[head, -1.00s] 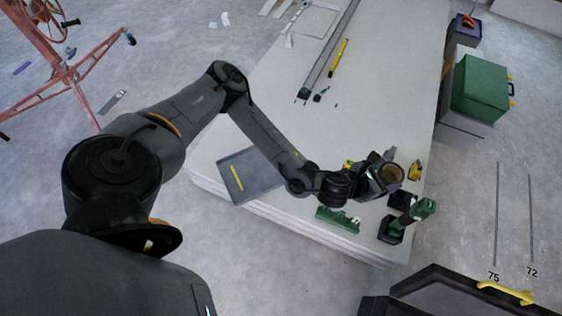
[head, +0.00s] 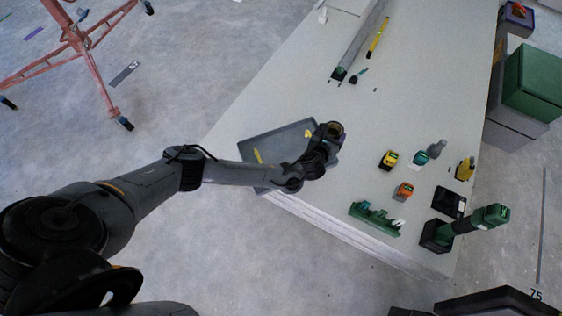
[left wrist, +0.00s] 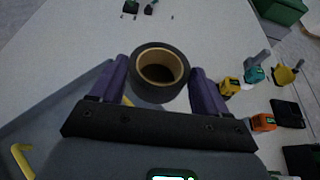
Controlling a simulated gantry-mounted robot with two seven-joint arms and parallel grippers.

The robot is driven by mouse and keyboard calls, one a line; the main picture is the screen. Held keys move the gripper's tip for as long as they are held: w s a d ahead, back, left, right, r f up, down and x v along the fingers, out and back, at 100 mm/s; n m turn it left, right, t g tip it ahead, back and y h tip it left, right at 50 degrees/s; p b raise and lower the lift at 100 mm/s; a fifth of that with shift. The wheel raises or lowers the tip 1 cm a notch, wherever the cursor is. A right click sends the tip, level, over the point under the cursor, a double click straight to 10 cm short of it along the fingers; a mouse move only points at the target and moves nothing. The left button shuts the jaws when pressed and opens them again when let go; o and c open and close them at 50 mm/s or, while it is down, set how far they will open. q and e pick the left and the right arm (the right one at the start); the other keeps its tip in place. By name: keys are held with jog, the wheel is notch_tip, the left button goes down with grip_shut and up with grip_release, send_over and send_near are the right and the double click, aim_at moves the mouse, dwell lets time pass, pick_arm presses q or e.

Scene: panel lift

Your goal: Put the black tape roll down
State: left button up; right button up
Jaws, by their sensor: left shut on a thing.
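The black tape roll (left wrist: 160,66) has a tan core and sits between the two purple fingers of my left gripper (left wrist: 160,88) in the left wrist view. The gripper is shut on it. In the head view the left gripper (head: 327,134) is over the right end of a grey tray (head: 280,142), and the roll (head: 334,128) shows as a small dark ring at its tip. I cannot tell its exact height above the tray or table. My right gripper is not in view.
A long grey bar (head: 362,40) lies at the back. The middle is clear.

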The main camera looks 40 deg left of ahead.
pick_arm(q)
jog(key=s+a+f+n+y+b, duration=0.15)
jog(key=s+f+b, duration=0.25)
jog(key=f, duration=0.8)
jog(key=b, duration=0.6)
send_over(290, 159)
notch_tip(290, 159, down, 7)
jog(key=shift+w+d+r, duration=0.1)
jog(key=shift+r, duration=0.05)
notch_tip(290, 159, down, 4)
jog(key=b, duration=0.3)
jog(key=o, duration=1)
jog(key=shift+o, duration=0.2)
